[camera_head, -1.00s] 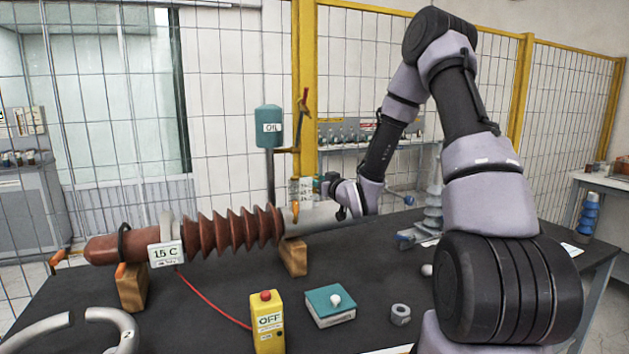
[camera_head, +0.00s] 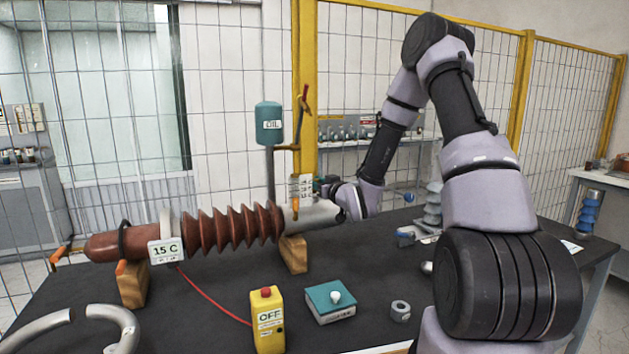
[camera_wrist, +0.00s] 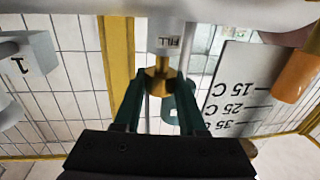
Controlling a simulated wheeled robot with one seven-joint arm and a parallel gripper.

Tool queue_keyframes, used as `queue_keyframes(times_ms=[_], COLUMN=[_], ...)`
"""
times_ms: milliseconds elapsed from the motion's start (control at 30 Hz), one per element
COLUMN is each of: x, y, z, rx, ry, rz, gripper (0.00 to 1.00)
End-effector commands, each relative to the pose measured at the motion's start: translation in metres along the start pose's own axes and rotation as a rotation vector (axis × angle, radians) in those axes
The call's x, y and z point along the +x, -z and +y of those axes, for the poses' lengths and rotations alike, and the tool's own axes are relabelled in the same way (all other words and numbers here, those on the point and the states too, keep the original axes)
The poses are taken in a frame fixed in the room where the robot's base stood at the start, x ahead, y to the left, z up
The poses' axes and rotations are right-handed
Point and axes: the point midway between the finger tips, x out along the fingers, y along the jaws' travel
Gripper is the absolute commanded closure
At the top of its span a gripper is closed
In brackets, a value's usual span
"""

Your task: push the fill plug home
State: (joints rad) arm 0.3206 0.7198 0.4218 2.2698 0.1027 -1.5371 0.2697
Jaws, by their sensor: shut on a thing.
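The fill plug (camera_wrist: 161,82) is a brass piece in the wrist view, its upper end at a grey collar (camera_wrist: 165,38) under the pale tube. I cannot tell how deep it sits. My gripper (camera_wrist: 160,73) is shut on it, one teal finger on each side. In the head view, the ribbed brown bushing (camera_head: 230,230) lies on wooden blocks, with a silver tube end (camera_head: 312,215) at its right. My wrist is behind that end, and the plug is not clearly seen there.
A card with temperature marks (camera_wrist: 236,85) and an orange-tipped part (camera_wrist: 299,75) are close to my gripper's right in the wrist view. A yellow OFF box (camera_head: 267,320), a teal box (camera_head: 330,302) and a nut (camera_head: 400,311) stand on the dark table. An oil tank (camera_head: 269,124) stands behind.

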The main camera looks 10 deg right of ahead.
Motion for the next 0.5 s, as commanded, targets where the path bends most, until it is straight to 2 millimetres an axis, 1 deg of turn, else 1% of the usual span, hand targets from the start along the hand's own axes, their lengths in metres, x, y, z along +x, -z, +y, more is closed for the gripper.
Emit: queue_keyframes(times_ms=[500], x=[0.0], y=[-0.013], z=[0.0], rx=[0.001], ry=[0.0], rz=[-0.001], gripper=[1.0])
